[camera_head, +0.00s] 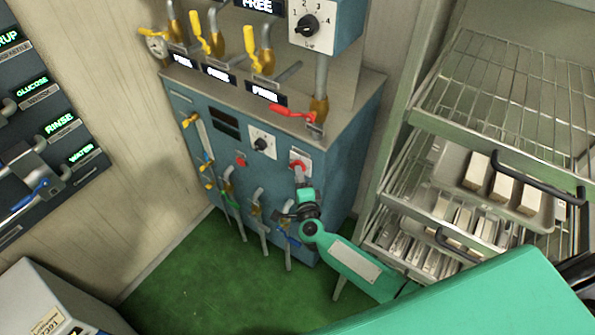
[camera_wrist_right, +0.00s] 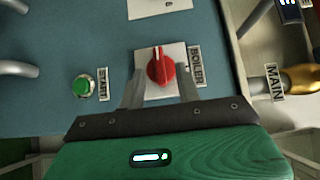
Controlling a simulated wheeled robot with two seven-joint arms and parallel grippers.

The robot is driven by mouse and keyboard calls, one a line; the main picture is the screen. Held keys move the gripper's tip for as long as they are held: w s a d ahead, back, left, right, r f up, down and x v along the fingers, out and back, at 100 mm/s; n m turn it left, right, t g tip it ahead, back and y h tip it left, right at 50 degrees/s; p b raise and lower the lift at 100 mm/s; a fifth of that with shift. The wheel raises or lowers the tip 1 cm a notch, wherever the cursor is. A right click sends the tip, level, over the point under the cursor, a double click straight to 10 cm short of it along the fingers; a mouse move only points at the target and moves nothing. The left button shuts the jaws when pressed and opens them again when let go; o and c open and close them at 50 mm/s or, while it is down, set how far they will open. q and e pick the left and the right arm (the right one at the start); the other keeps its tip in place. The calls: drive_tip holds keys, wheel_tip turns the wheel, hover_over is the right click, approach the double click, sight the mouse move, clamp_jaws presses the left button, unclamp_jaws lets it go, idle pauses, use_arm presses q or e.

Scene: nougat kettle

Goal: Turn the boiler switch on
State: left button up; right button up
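The boiler switch is a red rotary knob (camera_wrist_right: 161,68) on a white square plate, with a "BOILER" label (camera_wrist_right: 197,66) beside it in the right wrist view. A pale mark on the knob points toward the top of that view. In the head view the red knob (camera_head: 298,165) sits on the blue cabinet front. My right gripper (camera_wrist_right: 160,76) is open, with one finger on each side of the knob. I cannot tell whether the fingers touch it. In the head view the right gripper (camera_head: 302,179) is right at the switch. My left gripper is not in view.
A green start button (camera_wrist_right: 82,87) and a main valve label (camera_wrist_right: 274,82) flank the switch. The cabinet (camera_head: 345,150) carries a black dial (camera_head: 262,143), a red lever (camera_head: 290,112) and several valves. A wire rack (camera_head: 500,85) with trays stands at right. Green floor (camera_head: 205,275) is clear.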

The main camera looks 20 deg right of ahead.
drive_tip(key=shift+w+d, duration=0.15)
drive_tip(key=shift+w, duration=1.05)
clamp_jaws()
drive_tip(key=shift+f, duration=0.1)
